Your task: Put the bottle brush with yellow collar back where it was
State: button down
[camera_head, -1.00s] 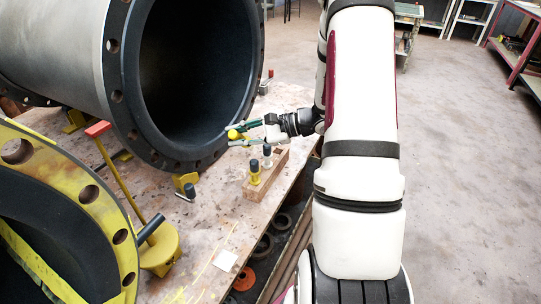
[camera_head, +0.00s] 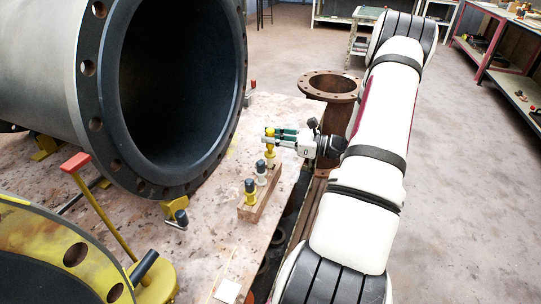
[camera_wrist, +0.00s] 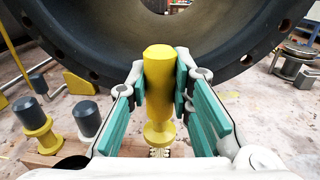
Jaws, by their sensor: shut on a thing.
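My gripper (camera_head: 283,137) is shut on a bottle brush (camera_head: 269,146) with a yellow handle and yellow collar. In the wrist view the brush (camera_wrist: 158,85) stands upright between the green finger pads, its collar low and a short stretch of pale bristles showing below. It is at the far end of a wooden block (camera_head: 247,213). Whether the bristle tip is inside a hole is hidden. Two other brushes stand in the block: one with a dark handle and yellow collar (camera_head: 250,195), one with a dark handle and white collar (camera_head: 261,176).
A large black-lined pipe flange (camera_head: 100,130) rises just left of the block. A yellow flange (camera_head: 60,240) and a red-topped yellow lever (camera_head: 100,200) are nearer. A rusty flanged pipe (camera_head: 330,88) stands behind my gripper. The table (camera_head: 215,240) has bare room before the block.

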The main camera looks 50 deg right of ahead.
aim_at(273, 148)
jog(key=shift+f+b, duration=0.45)
jog(key=shift+f, duration=1.95)
jog(key=c, duration=1.4)
grip_release()
jog(key=shift+c, duration=0.2)
jog(key=shift+s, duration=0.1)
